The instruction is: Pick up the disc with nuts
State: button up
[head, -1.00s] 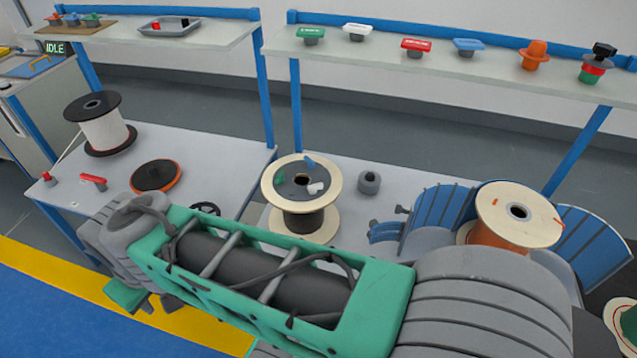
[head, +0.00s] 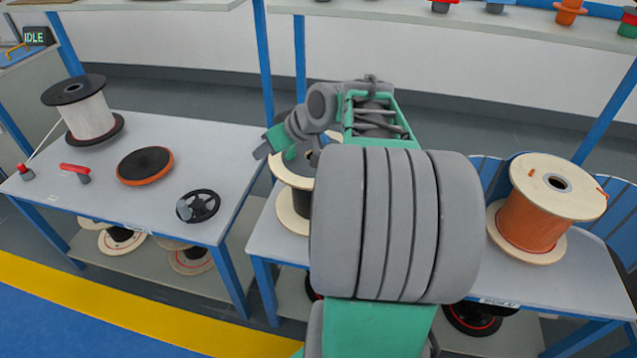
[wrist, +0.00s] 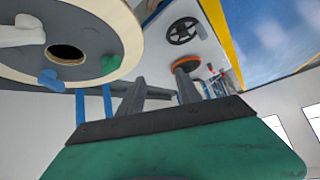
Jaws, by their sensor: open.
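A grey disc with a central hole (wrist: 90,68) lies on a wooden spool (wrist: 130,35) at the upper left of the wrist view. Green (wrist: 110,65), blue (wrist: 50,80) and white (wrist: 22,33) nut-like pieces sit on it. In the head view the spool (head: 289,215) stands at the middle, and my arm hides most of the disc. My gripper (head: 268,146) is just above and left of the spool there. Its two fingers (wrist: 160,90) are apart and empty in the wrist view, beside the spool's rim.
On the left table are a white cable reel (head: 88,115), an orange-rimmed disc (head: 145,165), a black handwheel (head: 200,206) and a red-handled part (head: 76,170). An orange cable spool (head: 535,215) stands at the right. Blue posts (head: 265,60) rise behind the tables.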

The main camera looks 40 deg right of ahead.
aim_at(327, 136)
jog(key=d+f+b, duration=0.1)
jog(key=d, duration=0.2)
jog(key=d+f+t+b, duration=0.1)
jog(key=d, duration=0.2)
jog(key=d+f+t, duration=0.1)
jog(key=d+f, duration=0.1)
jog(key=d, duration=0.1)
jog(key=shift+s+b, duration=0.2)
jog(key=shift+b, duration=0.2)
jog(key=s+d+t+b, duration=0.1)
jog(key=d, duration=0.2)
jog(key=s+d+t+b, duration=0.1)
jog(key=d, duration=0.2)
jog(key=s+d+b, duration=0.1)
jog(key=s+d, duration=0.1)
jog(key=d, duration=0.2)
jog(key=shift+s+r+t+h, duration=0.1)
jog(key=shift+r+t+h, duration=0.2)
jog(key=shift+t, duration=0.1)
jog(key=shift+w+d, duration=0.15)
jog(key=shift+w, duration=0.05)
jog(key=b+x, duration=0.1)
jog(key=x, duration=0.6)
grip_shut()
